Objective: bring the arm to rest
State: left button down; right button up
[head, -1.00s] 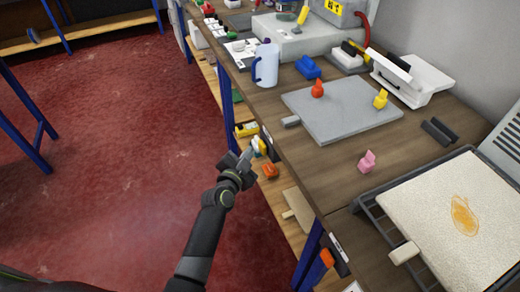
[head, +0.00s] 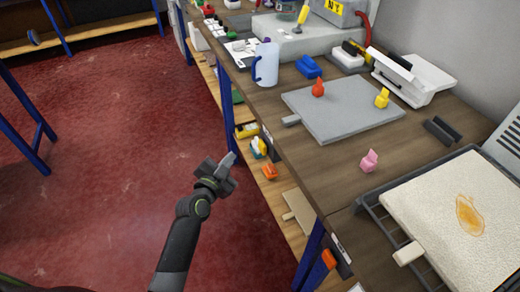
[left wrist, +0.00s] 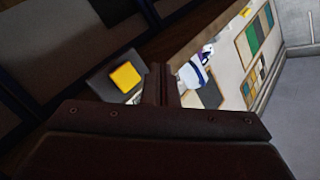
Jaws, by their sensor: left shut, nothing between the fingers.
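My left arm reaches in from the bottom of the head view. My left gripper (head: 229,162) is shut and empty, held over the red floor to the left of the workbench (head: 335,165). It is apart from the bench edge and the lower shelf. In the left wrist view the closed fingers (left wrist: 161,84) show at the middle, with nothing between them. My right gripper is in neither view.
The lower shelf (head: 290,203) holds small items. The floor (head: 110,180) at left is clear.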

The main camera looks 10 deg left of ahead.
pick_arm(q)
jog(key=s+a+f+n+g+y, duration=0.1)
jog(key=s+a+f+n+g, duration=0.15)
jog(key=s+f, duration=0.55)
jog(key=s+a+f+n+g+y+p, duration=0.1)
jog(key=s+a+f+g, duration=0.2)
jog(key=f, duration=0.8)
jog(key=s+a+f+n+g+y, duration=0.1)
jog(key=s+f+n+g, duration=0.1)
jog(key=s+f, duration=0.6)
jog(key=s+a+f+n+g, duration=0.1)
jog(key=s+f, duration=0.4)
jog(key=s, duration=0.5)
jog(key=s+a+f+n+g+p, duration=0.1)
jog(key=s+f+g, duration=0.3)
jog(key=s, duration=0.6)
jog(key=s+a+f+n+g+y, duration=0.1)
jog(key=s+a+f+n+g, duration=0.1)
jog(key=s+f, duration=0.4)
jog(key=s, duration=0.4)
jog(key=shift+s+a+f+n, duration=0.15)
jog(key=shift+s+a+n, duration=0.1)
jog(key=shift+a+n, duration=0.15)
